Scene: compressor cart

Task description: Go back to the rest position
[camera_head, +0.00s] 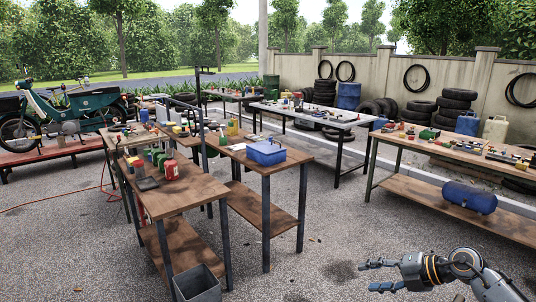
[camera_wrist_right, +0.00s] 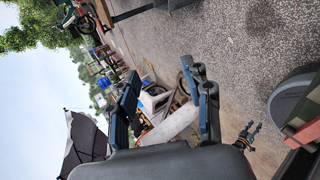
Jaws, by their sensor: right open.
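My right gripper (camera_head: 374,277) is at the lower right of the head view, with its fingers pointing left. It is over bare ground, apart from the tables, and nothing shows in it. In the right wrist view its two fingers (camera_wrist_right: 165,98) stand wide apart with an empty gap. My left gripper does not show in the head view. A small dark jointed shape (camera_wrist_right: 248,134) with orange on it shows at the right of the wrist view; I cannot tell what it is.
A wooden workbench (camera_head: 190,195) with a red can (camera_head: 171,169) stands at left, beside a table holding a blue box (camera_head: 266,152). A long table (camera_head: 385,143) stands at right, a blue tank (camera_head: 469,197) on its lower shelf. A grey bin (camera_head: 197,285) stands in front. The lower middle ground is clear.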

